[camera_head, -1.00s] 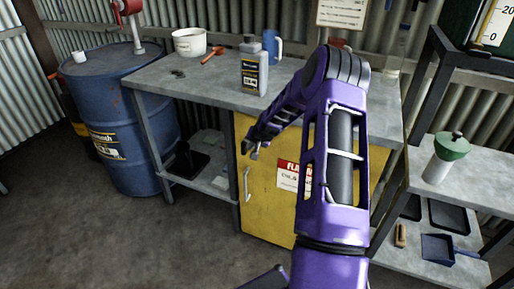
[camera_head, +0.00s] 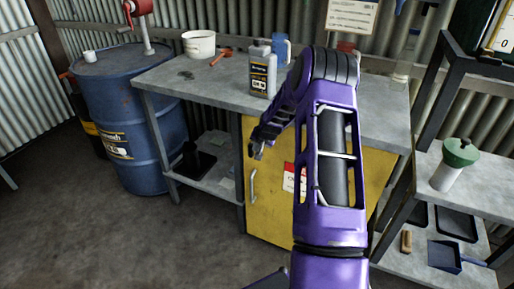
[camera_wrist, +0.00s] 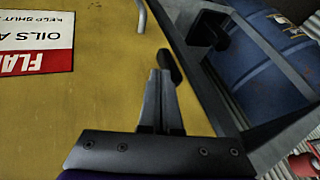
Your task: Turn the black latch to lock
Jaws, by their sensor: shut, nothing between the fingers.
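The yellow cabinet (camera_head: 268,205) stands under the workbench, its door facing me, with a metal handle (camera_head: 252,187) near its left edge. The handle also shows at the top of the wrist view (camera_wrist: 141,16). The black latch (camera_wrist: 170,66) is a short dark bar lying slanted on the yellow door close to its edge. My gripper (camera_wrist: 160,76) is shut and empty, its fingertips right beside the latch; I cannot tell whether they touch it. In the head view my gripper (camera_head: 257,152) is at the cabinet's upper left, and I cannot make out the latch there.
A grey workbench top (camera_head: 200,78) overhangs the cabinet, with a grey bottle (camera_head: 262,72) on it. A bench leg (camera_wrist: 222,70) runs close beside the latch. A blue drum (camera_head: 130,110) stands at left. The floor in front is clear.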

